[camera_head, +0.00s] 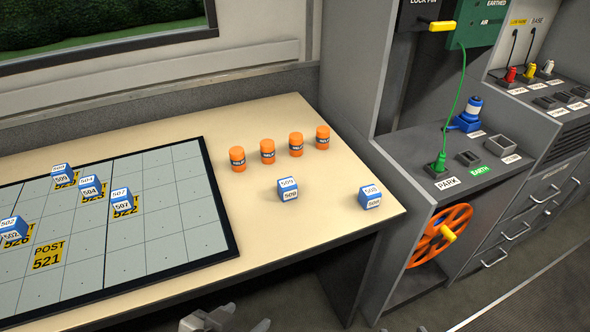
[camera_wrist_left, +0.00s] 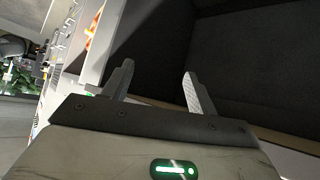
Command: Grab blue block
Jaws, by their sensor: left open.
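Several blue blocks with white number labels are in the head view. One blue block marked 509 (camera_head: 288,190) stands on the bare right part of the table. Another blue block (camera_head: 370,198) stands near the table's right corner. More blue blocks, such as the one marked 507 (camera_head: 122,198), stand on the gridded board (camera_head: 180,245). My left gripper (camera_head: 225,318) is at the bottom edge, below the table's front edge and apart from every block. In the left wrist view its two fingers (camera_wrist_left: 158,88) are spread, with nothing between them.
Several orange cans (camera_head: 267,151) stand behind the blocks on the table (camera_head: 330,215). To the right is a grey console with an orange wheel (camera_head: 440,236), a green cable (camera_head: 460,100) and a blue plug (camera_head: 468,115). The table's front edge lies between my left gripper and the blocks.

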